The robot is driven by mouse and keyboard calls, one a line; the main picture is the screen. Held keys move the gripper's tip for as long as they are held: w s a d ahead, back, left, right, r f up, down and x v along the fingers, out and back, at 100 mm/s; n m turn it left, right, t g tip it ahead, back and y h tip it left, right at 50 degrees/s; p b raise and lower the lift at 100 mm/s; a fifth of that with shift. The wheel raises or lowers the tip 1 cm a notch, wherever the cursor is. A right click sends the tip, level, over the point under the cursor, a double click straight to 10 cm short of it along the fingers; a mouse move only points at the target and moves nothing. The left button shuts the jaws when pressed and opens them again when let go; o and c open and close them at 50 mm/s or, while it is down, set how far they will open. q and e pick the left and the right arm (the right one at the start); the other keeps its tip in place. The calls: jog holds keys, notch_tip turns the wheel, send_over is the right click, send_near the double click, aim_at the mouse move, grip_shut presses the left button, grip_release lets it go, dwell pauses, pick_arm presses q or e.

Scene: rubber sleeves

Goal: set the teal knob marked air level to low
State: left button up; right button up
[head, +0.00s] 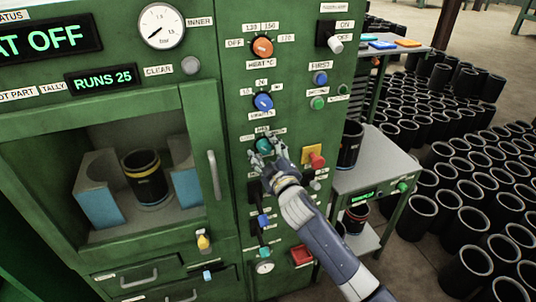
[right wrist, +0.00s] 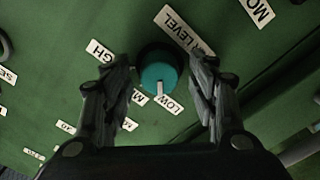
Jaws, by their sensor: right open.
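The teal knob (head: 263,144) sits on the green machine panel, partly hidden by my right gripper in the head view. In the right wrist view the knob (right wrist: 158,72) shows whole, below the AIR LEVEL label (right wrist: 184,33). Its white pointer (right wrist: 160,89) points down, close to the LOW label (right wrist: 168,103) and slightly toward the label starting with M (right wrist: 138,97). The label ending in GH (right wrist: 101,50) is left of the knob. My right gripper (head: 266,149) is open, its fingers on either side of the knob with visible gaps. My left gripper is out of view.
A blue knob (head: 263,102) and an orange knob (head: 262,47) sit above on the panel. A red knob (head: 317,160) on a yellow plate is close on the right. Small switches and a red button (head: 302,254) are below. A grey side table (head: 372,168) stands right of the machine.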

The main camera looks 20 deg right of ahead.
jog(key=s, duration=1.2)
jog(key=shift+d, duration=0.2)
jog(key=s+d+f+m+g+b, duration=0.1)
jog(key=s+f+g, duration=0.2)
jog(key=f, duration=1.1)
jog(key=s+d+f+m+g+b, duration=0.1)
jog(key=s+f+g, duration=0.25)
jog(key=f, duration=1.05)
jog(key=s+d+f+m+g+b, duration=0.15)
jog(key=s+f, duration=0.25)
jog(key=f, duration=1.1)
jog(key=s+f+m+g+b, duration=0.2)
jog(key=s+f+g, duration=0.3)
jog(key=s+f, duration=1.25)
jog(key=s+f+m+g, duration=0.1)
jog(key=s+f, duration=0.3)
jog(key=s, duration=0.6)
jog(key=s+f+g, duration=0.3)
jog(key=s+f, duration=0.1)
jog(key=s, duration=0.7)
jog(key=shift+m+h+b, duration=0.3)
jog(key=shift+m+b, duration=0.05)
jog(key=shift+b, duration=0.05)
